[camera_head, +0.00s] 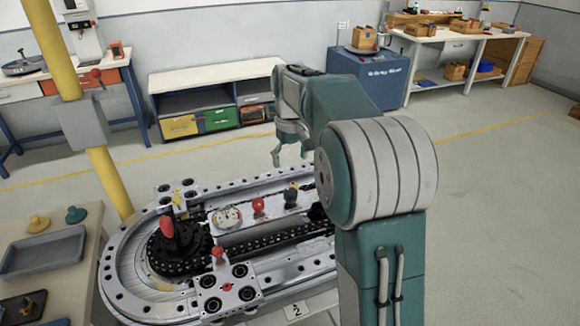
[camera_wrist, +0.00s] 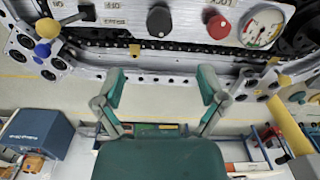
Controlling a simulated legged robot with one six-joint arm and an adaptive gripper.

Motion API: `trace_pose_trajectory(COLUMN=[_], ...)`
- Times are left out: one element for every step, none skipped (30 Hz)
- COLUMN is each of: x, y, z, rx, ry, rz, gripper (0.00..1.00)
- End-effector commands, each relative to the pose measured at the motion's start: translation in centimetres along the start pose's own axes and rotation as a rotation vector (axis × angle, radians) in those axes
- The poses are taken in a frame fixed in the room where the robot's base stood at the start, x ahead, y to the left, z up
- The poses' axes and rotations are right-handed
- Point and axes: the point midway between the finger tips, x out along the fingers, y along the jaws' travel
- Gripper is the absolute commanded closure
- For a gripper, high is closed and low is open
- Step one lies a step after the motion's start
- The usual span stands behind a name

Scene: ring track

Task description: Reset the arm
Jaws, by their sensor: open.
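My gripper (camera_head: 288,155) is at the end of my green arm, above and behind the far side of the ring track. It is open and empty, with its fingers pointing down in the head view. In the wrist view the two green fingers of my gripper (camera_wrist: 160,90) are spread wide with nothing between them. The ring track (camera_head: 130,290) is a grey metal oval with a black chain and a toothed wheel (camera_head: 180,250) on its left. My arm hides the track's right part in the head view.
A yellow post (camera_head: 105,175) stands left of the track. A side table (camera_head: 85,225) with a grey tray (camera_head: 42,252) is at the left front. A low shelf (camera_head: 215,75) and a blue cabinet (camera_head: 375,75) stand behind. The floor at right is clear.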

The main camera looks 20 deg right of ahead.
Motion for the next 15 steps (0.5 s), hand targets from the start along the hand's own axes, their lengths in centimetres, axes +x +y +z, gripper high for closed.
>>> trace_pose_trajectory(x=[-0.01,-0.01,0.0,0.0,0.01,0.01,0.02,0.02,0.02,0.02,0.01,-0.06,-0.18,-0.36,-0.74], y=[0.0,-0.01,0.0,0.0,0.0,0.0,0.0,0.0,0.0,0.0,-0.01,-0.07,-0.15,-0.28,-0.53], z=[0.0,0.0,0.01,0.01,0.01,0.01,0.01,0.01,0.01,0.01,0.02,0.1,0.23,0.42,0.78], rx=[0.0,0.0,0.0,0.0,0.0,0.0,0.0,0.0,0.0,0.0,0.0,0.0,0.001,0.001,0.003], ry=[0.0,0.0,0.0,0.0,0.0,0.0,0.0,0.0,0.0,0.0,0.0,0.002,0.004,0.007,0.015], rz=[0.0,0.0,0.0,0.0,0.0,0.0,0.0,0.0,0.0,0.0,0.0,0.0,0.001,0.002,0.005], gripper=[0.09,0.09,0.09,0.09,0.09,0.09,0.09,0.09,0.09,0.09,0.09,0.09,0.09,0.09,0.09])
